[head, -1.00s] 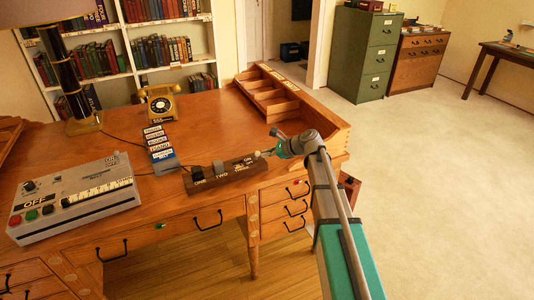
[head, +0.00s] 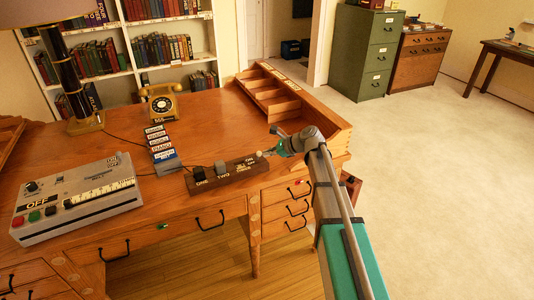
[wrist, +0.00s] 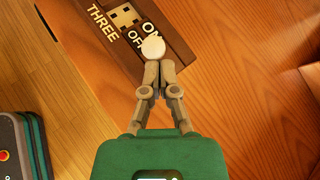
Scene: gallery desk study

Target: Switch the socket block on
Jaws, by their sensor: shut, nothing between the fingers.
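The socket block (head: 237,174) is a long dark-brown bar near the desk's front edge, lettered ONE, TWO and THREE, with ON and OFF at its right end. A black plug (head: 198,173) and a grey plug (head: 220,167) stand at ONE and TWO. A pale round knob (head: 260,154) sits at the ON/OFF end; it also shows in the wrist view (wrist: 153,47). My gripper (head: 270,153) is shut and empty, its fingertips (wrist: 152,66) right at the knob. I cannot tell whether they touch, or which way the switch is set.
A row of labelled blocks (head: 160,150) lies behind the socket block. A grey control box (head: 75,199) stands at the left, and a yellow telephone (head: 161,103) farther back. A raised wooden organiser (head: 290,105) borders the desk's right side.

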